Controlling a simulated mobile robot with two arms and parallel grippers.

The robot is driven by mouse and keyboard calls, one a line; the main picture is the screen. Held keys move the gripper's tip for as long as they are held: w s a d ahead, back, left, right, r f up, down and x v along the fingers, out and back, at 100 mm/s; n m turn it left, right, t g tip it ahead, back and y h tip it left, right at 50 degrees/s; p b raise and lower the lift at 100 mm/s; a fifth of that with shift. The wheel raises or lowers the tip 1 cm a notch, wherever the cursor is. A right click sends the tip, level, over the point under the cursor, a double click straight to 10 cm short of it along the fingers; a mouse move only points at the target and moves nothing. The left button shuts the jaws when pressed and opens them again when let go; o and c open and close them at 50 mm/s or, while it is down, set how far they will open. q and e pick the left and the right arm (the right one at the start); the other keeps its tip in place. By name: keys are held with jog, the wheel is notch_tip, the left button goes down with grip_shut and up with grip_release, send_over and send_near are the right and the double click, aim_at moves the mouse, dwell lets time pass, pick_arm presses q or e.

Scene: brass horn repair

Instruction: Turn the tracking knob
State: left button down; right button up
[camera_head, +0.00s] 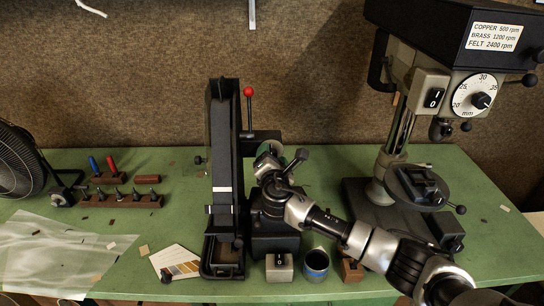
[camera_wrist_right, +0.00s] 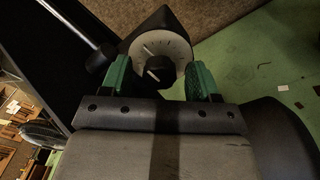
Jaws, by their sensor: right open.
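The black tracking knob (camera_wrist_right: 159,70) sits on a pale round dial (camera_wrist_right: 168,46) with dark marks in the right wrist view. My right gripper (camera_wrist_right: 158,80) is open, with one green fingertip on each side of the knob and visible room between. I cannot tell how far the fingertips are from the knob in depth. In the head view my right arm reaches in from the lower right, and its gripper (camera_head: 270,151) is beside the upright black belt sander (camera_head: 222,150). The knob is hidden there. My left gripper is not in view.
A drill press (camera_head: 400,150) stands at right. A red-tipped lever (camera_head: 248,93) rises behind the sander. Tool racks (camera_head: 122,199) and a fan (camera_head: 18,162) are at left.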

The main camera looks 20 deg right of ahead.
jog(key=c, duration=0.9)
jog(key=shift+f+m+b, duration=0.15)
jog(key=shift+m+b, duration=3.05)
jog(key=shift+b, duration=0.45)
jog(key=o, duration=0.9)
